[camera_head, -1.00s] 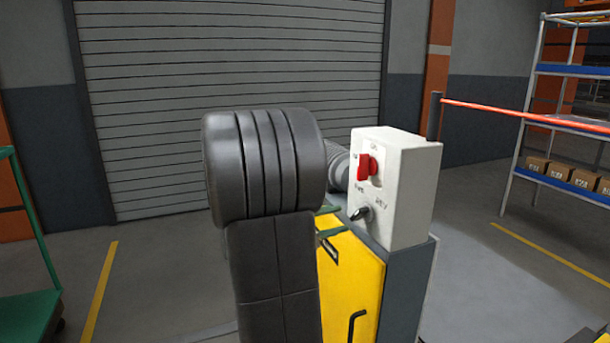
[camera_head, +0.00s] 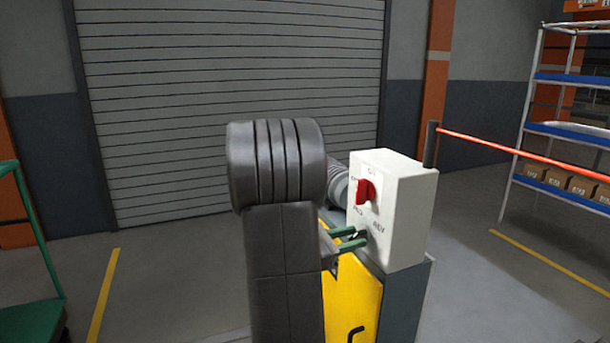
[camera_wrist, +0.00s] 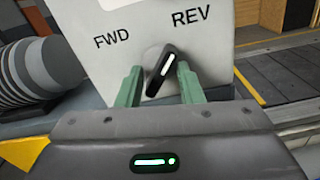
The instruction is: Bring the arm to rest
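My gripper (camera_wrist: 160,84) is open, its two green fingers on either side of the black selector knob (camera_wrist: 161,71) in the wrist view. Gaps show beside the knob; whether a finger touches it I cannot tell. The knob's white mark leans toward REV. In the head view my gripper (camera_head: 350,238) reaches the lower front of the white control box (camera_head: 401,225), and its fingers partly cover the knob. My dark arm hides the gripper's body there. A red switch (camera_head: 366,190) sits above the knob.
The box stands on a yellow and grey cabinet (camera_head: 350,295), with a ribbed grey cylinder (camera_head: 338,185) behind it. A red rail (camera_head: 510,151) runs right toward blue shelves (camera_head: 572,79). A green cart (camera_head: 25,322) is at left. Floor behind is open before the shutter (camera_head: 230,90).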

